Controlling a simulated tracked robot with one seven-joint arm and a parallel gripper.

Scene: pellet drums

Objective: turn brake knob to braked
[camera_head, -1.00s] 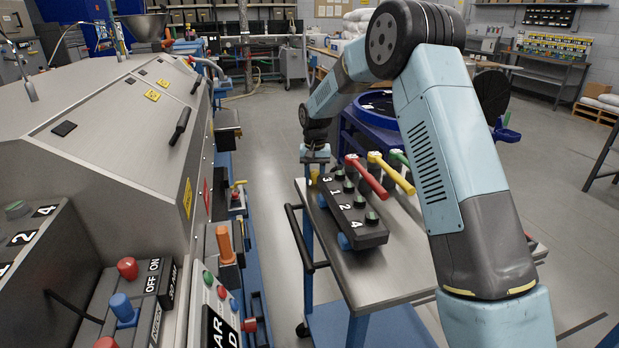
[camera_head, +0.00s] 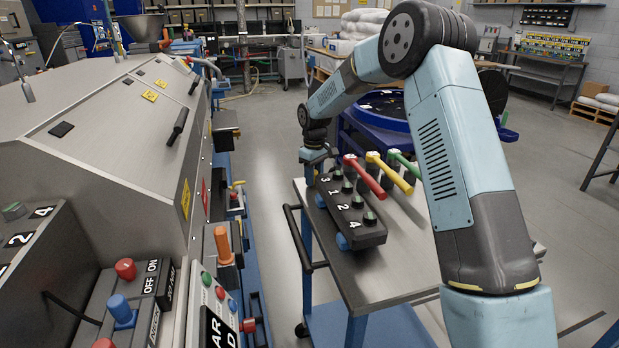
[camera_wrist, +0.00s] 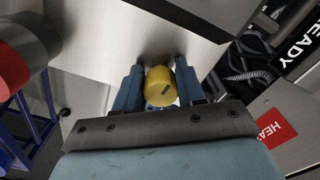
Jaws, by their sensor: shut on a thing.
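A yellow rounded knob (camera_wrist: 160,86) with a short dark mark on its face sits between the two blue fingers of my gripper (camera_wrist: 158,84) in the wrist view. It appears to be the brake knob. My gripper is shut on it, one finger on each side. No position label for the knob is readable. In the head view my gripper (camera_head: 313,168) is small, beyond the dark numbered block at the cart's far left corner. The knob cannot be made out there.
A steel cart (camera_head: 400,258) carries a dark block (camera_head: 350,214) with several numbered knobs, and red (camera_head: 369,178), yellow and green handles. A steel machine (camera_head: 110,125) with control panels stands left. Clear floor (camera_head: 265,150) lies between them.

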